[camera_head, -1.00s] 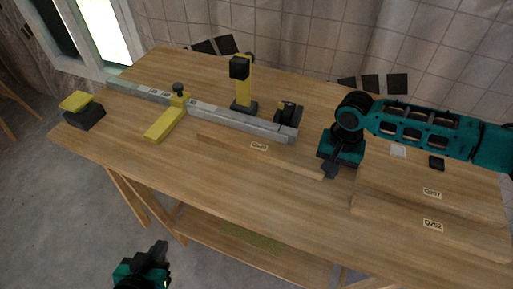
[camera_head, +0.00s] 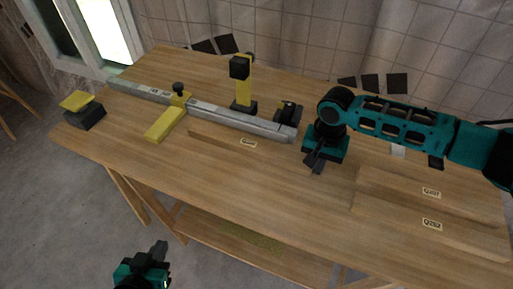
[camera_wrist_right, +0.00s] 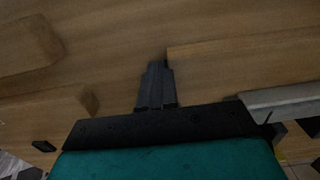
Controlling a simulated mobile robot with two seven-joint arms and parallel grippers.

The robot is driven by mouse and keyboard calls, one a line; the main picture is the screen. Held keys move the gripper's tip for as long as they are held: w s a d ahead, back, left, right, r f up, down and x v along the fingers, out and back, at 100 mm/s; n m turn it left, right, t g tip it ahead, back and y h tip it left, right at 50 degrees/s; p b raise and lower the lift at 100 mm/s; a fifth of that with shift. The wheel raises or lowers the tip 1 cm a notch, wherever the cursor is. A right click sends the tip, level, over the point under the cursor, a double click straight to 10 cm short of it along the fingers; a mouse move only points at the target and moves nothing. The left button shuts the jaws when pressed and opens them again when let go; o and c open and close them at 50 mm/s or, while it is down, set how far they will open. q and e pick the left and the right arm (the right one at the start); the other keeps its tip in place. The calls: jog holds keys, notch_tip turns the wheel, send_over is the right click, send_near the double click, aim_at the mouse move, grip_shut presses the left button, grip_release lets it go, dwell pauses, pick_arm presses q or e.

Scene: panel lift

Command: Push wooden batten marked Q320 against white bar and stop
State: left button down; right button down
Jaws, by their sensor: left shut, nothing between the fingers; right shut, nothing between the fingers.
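The wooden batten (camera_head: 222,139) with a small label, too blurred to read surely, lies along the near side of the pale bar (camera_head: 235,120). Its left end is short of the yellow stop arm (camera_head: 163,125), which is clamped to the bar by a black knob. My right gripper (camera_head: 314,165) is shut and empty at the batten's right end. In the right wrist view, the shut fingertips (camera_wrist_right: 155,66) are at the end of the batten (camera_wrist_right: 240,47); touching or just apart, I cannot tell. My left gripper (camera_head: 162,246) is shut and empty, off the table's near edge.
Two more labelled battens (camera_head: 420,190) (camera_head: 430,224) lie at the right of the table. A yellow post on a black base (camera_head: 243,90), a black clamp (camera_head: 288,112) and a yellow-topped block (camera_head: 82,110) stand around the bar. Table in front is clear.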

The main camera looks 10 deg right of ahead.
aim_at(294, 157)
jog(key=shift+w+a, duration=0.55)
jog(key=shift+a, duration=0.35)
jog(key=shift+w+a, duration=0.55)
jog(key=shift+a, duration=0.35)
jog(key=shift+w+a, duration=0.55)
jog(key=shift+a, duration=0.35)
jog(key=shift+s+d, duration=0.55)
jog(key=shift+d, duration=0.3)
jog(key=shift+s+d, duration=0.5)
jog(key=shift+d, duration=0.35)
jog(key=shift+r, duration=3.5)
